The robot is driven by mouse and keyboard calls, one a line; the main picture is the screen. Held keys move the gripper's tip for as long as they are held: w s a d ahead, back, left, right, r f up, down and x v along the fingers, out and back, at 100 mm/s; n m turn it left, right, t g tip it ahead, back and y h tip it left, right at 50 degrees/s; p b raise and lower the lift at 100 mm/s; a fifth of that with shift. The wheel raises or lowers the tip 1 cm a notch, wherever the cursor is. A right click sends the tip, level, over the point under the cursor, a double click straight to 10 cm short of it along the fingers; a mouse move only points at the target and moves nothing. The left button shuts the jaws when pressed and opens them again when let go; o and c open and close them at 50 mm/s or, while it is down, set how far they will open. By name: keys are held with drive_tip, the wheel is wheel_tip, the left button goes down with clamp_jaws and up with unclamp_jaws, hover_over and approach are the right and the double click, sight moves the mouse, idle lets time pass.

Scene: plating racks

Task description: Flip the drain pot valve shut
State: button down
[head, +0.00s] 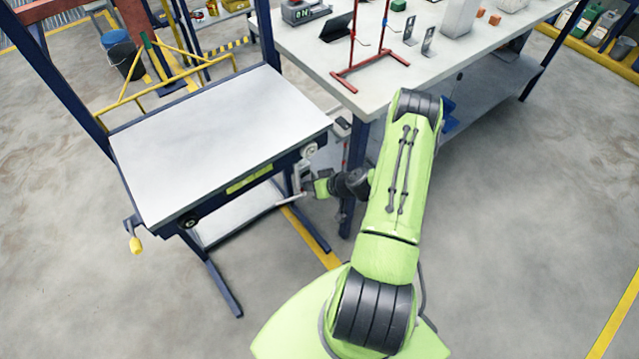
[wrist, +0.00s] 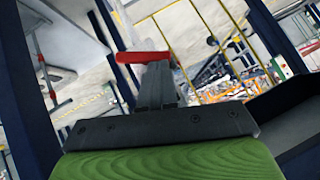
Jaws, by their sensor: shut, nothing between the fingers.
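A red bar-shaped handle (wrist: 142,57), which looks like the valve handle, shows in the wrist view. It lies roughly level across the picture at the tips of my gripper (wrist: 158,68). The grey fingers are together with nothing between them. I cannot tell whether they touch the handle. In the head view my gripper (head: 304,188) is low beside the right front corner of the tilted grey-topped table, near its leg. The valve body and pot cannot be made out there, and my gripper and arm partly cover that spot.
The grey-topped table (head: 215,140) stands left of my arm, with a yellow-ended handle (head: 136,244) on its left side. A long white workbench (head: 470,50) with a red stand (head: 365,65) is behind. The floor is open at right. Buckets (head: 125,60) stand at back left.

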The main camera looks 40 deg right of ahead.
drive_tip(key=shift+a+f+n+h+b, duration=0.15)
drive_tip(key=shift+a+n+h+b, duration=0.15)
drive_tip(key=shift+a+h+b, duration=0.25)
drive_tip(key=shift+r+p, duration=0.45)
drive_tip(key=shift+r, duration=0.35)
drive_tip(key=shift+d, duration=0.1)
